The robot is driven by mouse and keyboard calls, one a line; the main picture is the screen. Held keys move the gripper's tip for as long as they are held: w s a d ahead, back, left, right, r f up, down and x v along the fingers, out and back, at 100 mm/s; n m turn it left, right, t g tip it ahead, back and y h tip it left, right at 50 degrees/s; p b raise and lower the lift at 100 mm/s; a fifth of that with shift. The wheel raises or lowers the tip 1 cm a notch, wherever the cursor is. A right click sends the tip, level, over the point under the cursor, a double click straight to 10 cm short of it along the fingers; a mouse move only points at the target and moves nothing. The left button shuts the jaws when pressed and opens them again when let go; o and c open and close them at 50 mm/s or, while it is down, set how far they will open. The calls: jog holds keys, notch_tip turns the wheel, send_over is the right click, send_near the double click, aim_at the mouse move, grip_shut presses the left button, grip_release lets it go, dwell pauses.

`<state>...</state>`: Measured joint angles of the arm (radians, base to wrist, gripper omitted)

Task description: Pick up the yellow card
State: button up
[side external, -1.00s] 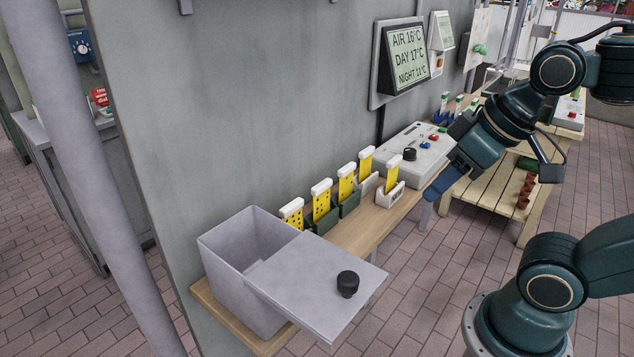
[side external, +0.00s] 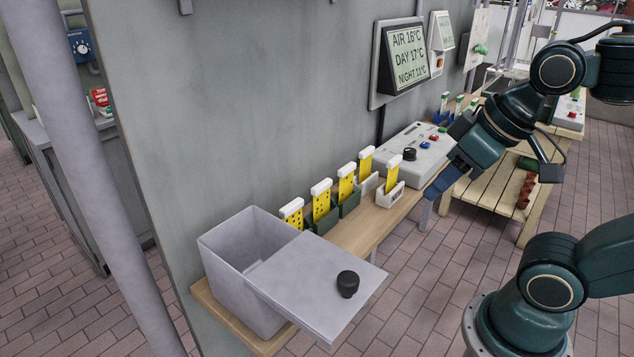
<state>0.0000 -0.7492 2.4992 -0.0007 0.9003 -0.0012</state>
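Several yellow cards with white tops stand upright in a row on the wooden shelf. The nearest to my gripper is a yellow card (side external: 392,178) in a white holder (side external: 390,196), set forward of the row. Behind it stands another yellow card (side external: 365,165). Further left, yellow cards with dark spots (side external: 345,187) (side external: 320,203) (side external: 292,215) stand in dark green holders. My gripper (side external: 437,188) points down and left, to the right of the white holder and apart from it. Its blue fingers are seen from the side, so their opening cannot be told. No card shows in it.
A grey box (side external: 235,270) stands open at the shelf's left end, its lid (side external: 315,280) with a black knob (side external: 347,284) slanting out beside it. A grey control box (side external: 415,150) sits behind my gripper. The grey wall closes off the back.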

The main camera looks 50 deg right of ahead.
jog(key=w+a+r+n+g+y, duration=0.1)
jog(key=w+a+r+n, duration=0.2)
jog(key=w+n, duration=0.25)
jog(key=n+g+y, duration=0.2)
jog(key=n+g, duration=0.3)
jog(key=n, duration=0.8)
send_near(292, 204)
jog(key=r, duration=0.1)
jog(key=shift+d+r+m, duration=0.2)
jog(key=shift+d+m, duration=0.05)
jog(key=shift+d, duration=0.15)
jog(key=shift+x, duration=4.3)
jog(key=shift+a, duration=0.1)
jog(key=shift+x, duration=2.6)
jog(key=shift+w, duration=0.1)
